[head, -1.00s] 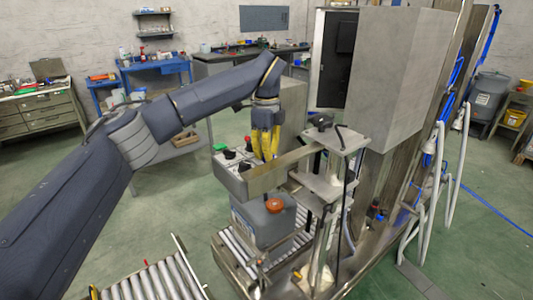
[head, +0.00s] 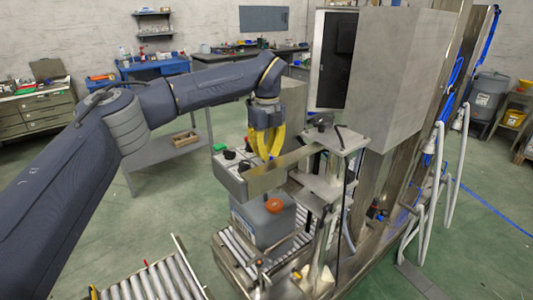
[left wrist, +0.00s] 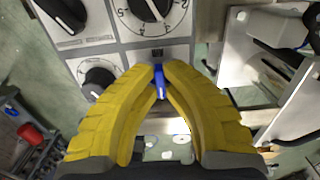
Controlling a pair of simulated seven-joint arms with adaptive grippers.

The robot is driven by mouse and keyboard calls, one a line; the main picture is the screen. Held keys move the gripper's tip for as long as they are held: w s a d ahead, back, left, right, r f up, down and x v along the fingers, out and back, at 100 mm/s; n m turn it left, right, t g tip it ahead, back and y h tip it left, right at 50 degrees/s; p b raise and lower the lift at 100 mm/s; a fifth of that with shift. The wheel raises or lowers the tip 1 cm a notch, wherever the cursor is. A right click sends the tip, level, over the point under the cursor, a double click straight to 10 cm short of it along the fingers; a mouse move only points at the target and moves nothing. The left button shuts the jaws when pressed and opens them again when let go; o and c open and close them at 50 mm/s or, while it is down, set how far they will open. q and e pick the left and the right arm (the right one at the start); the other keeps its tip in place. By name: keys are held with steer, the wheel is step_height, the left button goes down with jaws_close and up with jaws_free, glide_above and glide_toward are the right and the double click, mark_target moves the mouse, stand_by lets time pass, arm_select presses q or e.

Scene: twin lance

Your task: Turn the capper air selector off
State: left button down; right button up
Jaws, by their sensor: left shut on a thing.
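The control panel (head: 228,172) is a light grey box on the machine, with black knobs on its top. In the left wrist view, its face shows black dial knobs (left wrist: 150,8) with printed scales. A small blue handle (left wrist: 161,84) stands below a dark label plate (left wrist: 158,55), whose lettering I cannot read. I take it for the selector. My left gripper (head: 266,158) reaches down over the panel. In the left wrist view, its yellow fingers (left wrist: 161,80) are shut on the blue handle, their tips on either side of it. Its base is hidden. My right gripper is out of view.
A steel bar (head: 272,174) and the capper's upright plates (head: 340,140) are close right of my left gripper.

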arm_select(q)
steer(key=m, duration=0.5)
steer(key=shift+d+m, duration=0.1)
steer(key=shift+m, duration=0.2)
stand_by(0.4)
steer(key=c, duration=1.5)
jaws_free()
step_height(320, 180, up, 12)
